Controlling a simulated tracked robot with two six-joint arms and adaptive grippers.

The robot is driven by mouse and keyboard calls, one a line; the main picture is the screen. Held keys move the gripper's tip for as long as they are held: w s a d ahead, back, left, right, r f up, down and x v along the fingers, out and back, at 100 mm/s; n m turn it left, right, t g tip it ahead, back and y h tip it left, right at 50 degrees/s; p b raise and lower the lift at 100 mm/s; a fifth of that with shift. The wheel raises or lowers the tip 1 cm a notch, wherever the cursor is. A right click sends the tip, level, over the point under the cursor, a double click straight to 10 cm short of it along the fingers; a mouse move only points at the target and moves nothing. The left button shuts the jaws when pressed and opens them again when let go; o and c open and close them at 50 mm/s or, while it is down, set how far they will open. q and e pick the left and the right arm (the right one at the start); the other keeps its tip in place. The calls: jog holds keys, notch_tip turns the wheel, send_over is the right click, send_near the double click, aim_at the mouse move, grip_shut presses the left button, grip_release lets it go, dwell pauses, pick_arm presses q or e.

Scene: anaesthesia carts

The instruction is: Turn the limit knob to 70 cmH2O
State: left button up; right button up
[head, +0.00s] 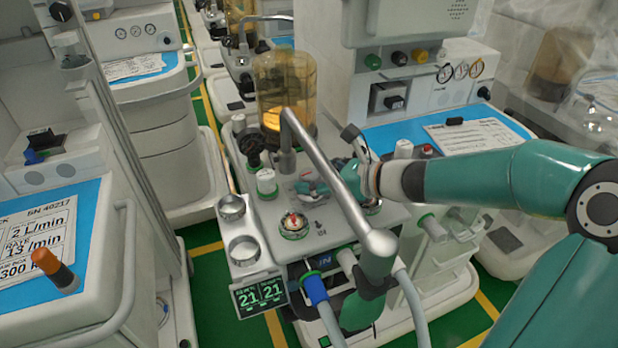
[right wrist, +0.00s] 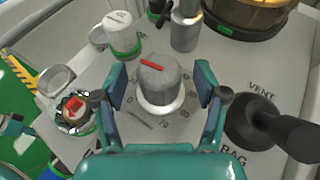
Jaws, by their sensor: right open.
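The limit knob (right wrist: 157,76) is grey with a red mark on its top and a white collar below. It stands between the fingers of my right gripper (right wrist: 161,84), with visible gaps on both sides. The gripper is open and does not touch it. Scale numbers are printed around the collar; one at the near side looks like 70, but the others are hard to read. In the head view my right gripper (head: 335,184) reaches in from the right over the cart top, partly behind a metal pipe. My left gripper is not in view.
A black lever (right wrist: 270,128) by the VENT and BAG labels stands close right of the gripper. A white-capped post (right wrist: 122,36) and a red-marked round valve (right wrist: 76,110) are to the left. The slanted metal pipe (head: 335,180) crosses above the cart top.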

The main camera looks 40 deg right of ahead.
jog(key=shift+w+a+f, duration=0.25)
jog(key=shift+w+f, duration=0.05)
jog(key=shift+w, duration=0.3)
jog(key=c, duration=1.2)
jog(key=shift+o, duration=0.2)
jog(key=shift+f+b, duration=0.1)
jog(key=shift+b, duration=0.35)
jog(key=m+t+h+b, duration=0.1)
jog(key=m+h+b, duration=0.3)
jog(key=b, duration=0.5)
jog(key=shift+w+a+h+b, duration=0.1)
jog(key=shift+h+b, duration=0.2)
jog(key=shift+h, duration=0.2)
jog(key=shift+m+h+b, duration=0.3)
jog(key=shift+m, duration=0.1)
jog(key=shift+r, duration=0.2)
